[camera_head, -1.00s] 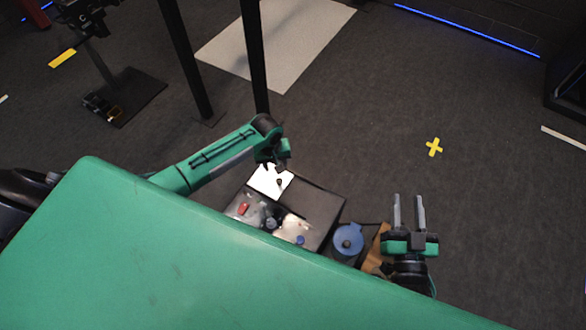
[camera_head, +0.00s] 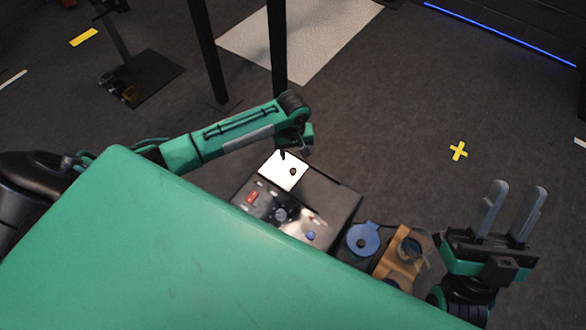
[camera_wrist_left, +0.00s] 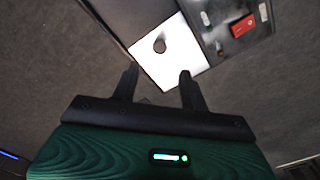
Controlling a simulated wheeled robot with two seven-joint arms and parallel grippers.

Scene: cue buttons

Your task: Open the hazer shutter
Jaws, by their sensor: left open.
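A bright white plate (camera_head: 277,172) with a small dark round spot, perhaps a knob or hole, lies at the far left corner of a black box (camera_head: 335,197). I take it for the hazer shutter, but cannot be sure. It also shows in the left wrist view (camera_wrist_left: 180,62). My left gripper (camera_head: 293,151) is at the plate's far edge. In the left wrist view its fingers (camera_wrist_left: 158,76) are apart and empty, pointing at the plate; contact cannot be told. My right gripper (camera_head: 520,187) is open and empty, to the right of the box.
Beside the plate is a dark panel with a red switch (camera_head: 251,197). A blue round piece (camera_head: 362,239) and a brown block (camera_head: 399,256) stand right of the box. A green surface (camera_head: 180,250) covers the near side. Black posts (camera_head: 277,50) rise behind.

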